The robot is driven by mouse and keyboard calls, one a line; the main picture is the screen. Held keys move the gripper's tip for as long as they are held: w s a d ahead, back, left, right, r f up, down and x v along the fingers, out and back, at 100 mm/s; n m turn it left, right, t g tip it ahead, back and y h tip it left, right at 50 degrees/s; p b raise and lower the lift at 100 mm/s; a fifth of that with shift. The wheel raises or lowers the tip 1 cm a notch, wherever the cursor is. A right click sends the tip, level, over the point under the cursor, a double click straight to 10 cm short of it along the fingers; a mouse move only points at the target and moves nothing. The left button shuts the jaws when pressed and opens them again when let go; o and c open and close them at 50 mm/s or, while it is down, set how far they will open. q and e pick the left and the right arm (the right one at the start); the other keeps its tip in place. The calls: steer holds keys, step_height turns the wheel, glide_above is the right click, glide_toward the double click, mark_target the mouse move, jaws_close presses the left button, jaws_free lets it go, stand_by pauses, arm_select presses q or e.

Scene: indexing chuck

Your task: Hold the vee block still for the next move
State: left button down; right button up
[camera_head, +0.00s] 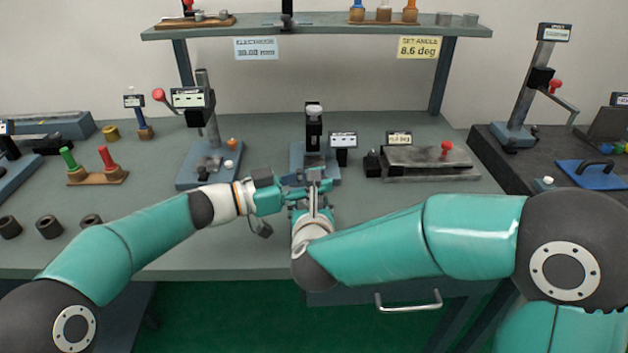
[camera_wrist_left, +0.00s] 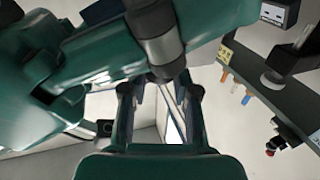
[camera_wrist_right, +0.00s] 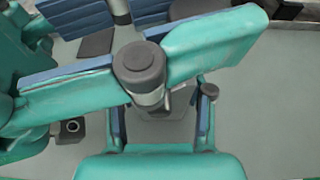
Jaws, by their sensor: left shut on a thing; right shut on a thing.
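My left gripper (camera_head: 290,192) comes in from the left, its jaws at the front of a blue fixture (camera_head: 332,174) in the middle of the bench. My right gripper (camera_head: 314,196) points away from me and meets it there. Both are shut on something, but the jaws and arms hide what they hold. I cannot make out the vee block for certain. The left wrist view shows the left jaws (camera_wrist_left: 160,115) close below teal arm parts. The right wrist view shows the right jaws (camera_wrist_right: 160,115) over a grey surface.
A dark upright column (camera_head: 314,130) stands behind the jaws. A lever press (camera_head: 205,115) stands to the left and a grey vise-like fixture (camera_head: 430,160) with a red knob to the right. A wooden rack (camera_head: 97,175) and several dark rings (camera_head: 48,226) lie at left. The bench front is fairly clear.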

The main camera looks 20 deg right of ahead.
arm_select(q)
steer(key=shift+n+t, duration=0.3)
steer(key=shift+t, duration=0.2)
steer(key=c, duration=0.9)
jaws_free()
steer(key=shift+a, duration=0.1)
steer(key=s+a, duration=0.1)
steer(key=a, duration=1)
steer(key=shift+a, duration=0.4)
